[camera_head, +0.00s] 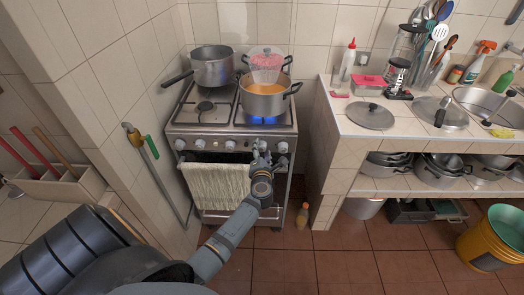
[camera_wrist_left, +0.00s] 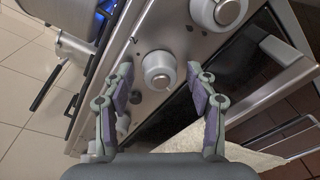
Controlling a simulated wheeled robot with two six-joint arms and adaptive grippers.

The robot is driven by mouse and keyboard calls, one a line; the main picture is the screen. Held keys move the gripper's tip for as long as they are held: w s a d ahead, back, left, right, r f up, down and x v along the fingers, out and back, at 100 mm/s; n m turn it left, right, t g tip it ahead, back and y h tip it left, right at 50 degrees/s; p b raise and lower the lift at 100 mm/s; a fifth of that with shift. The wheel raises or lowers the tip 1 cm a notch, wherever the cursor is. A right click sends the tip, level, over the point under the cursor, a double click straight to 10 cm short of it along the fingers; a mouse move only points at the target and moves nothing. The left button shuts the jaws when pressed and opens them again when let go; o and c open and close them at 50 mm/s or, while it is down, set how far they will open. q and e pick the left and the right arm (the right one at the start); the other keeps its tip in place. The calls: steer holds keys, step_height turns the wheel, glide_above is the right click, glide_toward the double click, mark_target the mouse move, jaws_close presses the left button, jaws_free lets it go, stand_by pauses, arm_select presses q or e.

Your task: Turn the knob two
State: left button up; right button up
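The stove (camera_head: 232,132) has a row of white knobs on its front panel, such as the knob (camera_head: 230,145) left of my gripper and the rightmost knob (camera_head: 282,147). My left gripper (camera_head: 262,150) is in front of the right part of this panel and hides part of it. In the left wrist view the gripper (camera_wrist_left: 160,82) is open, its two fingers apart on either side of a round knob (camera_wrist_left: 158,64). I see gaps between fingers and knob, and cannot tell whether the tips reach past its face. My right gripper is not in view.
A blue flame burns under the pot of orange liquid (camera_head: 264,104); another pot (camera_head: 213,70) stands at the back left. A towel (camera_head: 215,186) hangs on the oven handle. A bottle (camera_head: 302,216) stands on the floor by the tiled counter (camera_head: 340,125). A second knob (camera_wrist_left: 216,12) is close by.

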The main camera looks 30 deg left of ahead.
arm_select(q)
steer(key=shift+d, duration=0.1)
steer(key=v, duration=1.2)
steer(key=s+d+f+m+g+h, duration=0.1)
steer(key=s+d+f+m+h, duration=0.15)
steer(key=f+m, duration=0.5)
steer(key=s+d+f+m+g+h, duration=0.1)
steer(key=s+d+f+m+h, duration=0.3)
steer(key=f, duration=0.7)
steer(key=s+d+f+m+h, duration=0.1)
steer(key=s+f+m+h, duration=0.1)
steer(key=f+m, duration=0.65)
steer(key=s+a+f+m+g, duration=0.1)
steer(key=s+f+m+g, duration=0.2)
steer(key=s+f, duration=0.3)
steer(key=s+a+f+m+g, duration=0.2)
steer(key=s+f+m+g, duration=0.2)
steer(key=s, duration=1.1)
steer(key=s+a+f+m+g, duration=0.2)
steer(key=s+f+m, duration=0.3)
steer(key=s+f, duration=0.4)
steer(key=shift+s+a+f+g, duration=0.25)
steer(key=shift+s+f+g, duration=0.1)
steer(key=shift+s+g, duration=0.45)
